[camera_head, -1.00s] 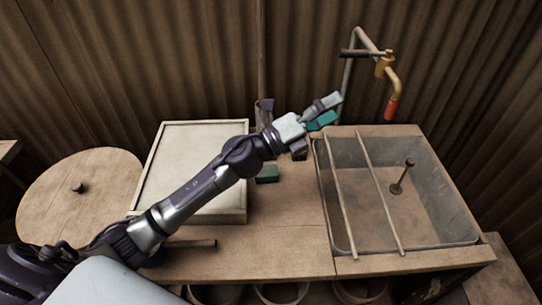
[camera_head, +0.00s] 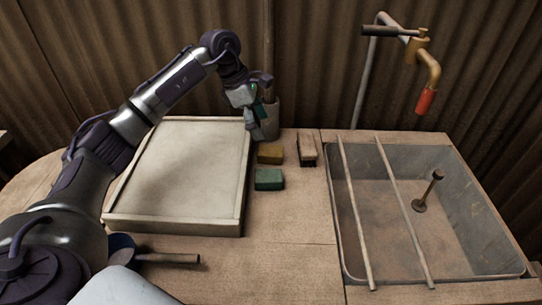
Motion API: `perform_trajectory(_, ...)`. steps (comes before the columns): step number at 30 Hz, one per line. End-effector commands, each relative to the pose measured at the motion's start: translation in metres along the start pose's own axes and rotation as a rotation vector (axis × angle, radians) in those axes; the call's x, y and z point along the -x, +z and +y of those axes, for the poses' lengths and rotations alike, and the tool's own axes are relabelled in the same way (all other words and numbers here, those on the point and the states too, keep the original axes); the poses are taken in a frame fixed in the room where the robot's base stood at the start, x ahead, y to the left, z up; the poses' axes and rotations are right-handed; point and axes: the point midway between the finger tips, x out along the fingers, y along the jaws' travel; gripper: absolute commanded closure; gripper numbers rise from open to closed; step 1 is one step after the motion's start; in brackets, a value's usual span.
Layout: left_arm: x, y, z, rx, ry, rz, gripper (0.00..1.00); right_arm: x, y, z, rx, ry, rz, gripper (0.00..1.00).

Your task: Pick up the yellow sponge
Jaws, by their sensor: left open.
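The yellow sponge (camera_head: 270,153) lies flat on the wooden worktop, behind a green sponge (camera_head: 269,179). My left gripper (camera_head: 258,131) points down just behind and to the left of the yellow sponge, in front of a grey pot. It is open, with nothing seen between its fingers. Its fingertips look close to the sponge in the picture, but I cannot tell how high they are above the worktop. My right gripper does not show.
A brush (camera_head: 307,150) lies right of the yellow sponge. The grey pot (camera_head: 271,118) holding tools stands behind. A pale framed board (camera_head: 176,170) lies left. A basin (camera_head: 468,205) with two rods across it is at right, under a tap (camera_head: 420,60).

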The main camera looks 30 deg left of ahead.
Motion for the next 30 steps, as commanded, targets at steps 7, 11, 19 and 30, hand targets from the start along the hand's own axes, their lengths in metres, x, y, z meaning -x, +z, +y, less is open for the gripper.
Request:
perform_trajectory(7,-0.038,0.0,-0.001,0.0,-0.002,-0.003,0.19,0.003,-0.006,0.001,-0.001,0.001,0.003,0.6)
perform_trajectory(11,-0.044,0.0,-0.001,0.0,0.0,-0.004,0.19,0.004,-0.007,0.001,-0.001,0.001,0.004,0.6)
perform_trajectory(19,-0.075,-0.009,-0.005,0.001,-0.004,-0.005,0.19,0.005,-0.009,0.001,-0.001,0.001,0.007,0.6)
perform_trajectory(30,-0.094,-0.008,-0.004,0.0,0.0,-0.005,0.19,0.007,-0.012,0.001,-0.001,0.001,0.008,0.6)
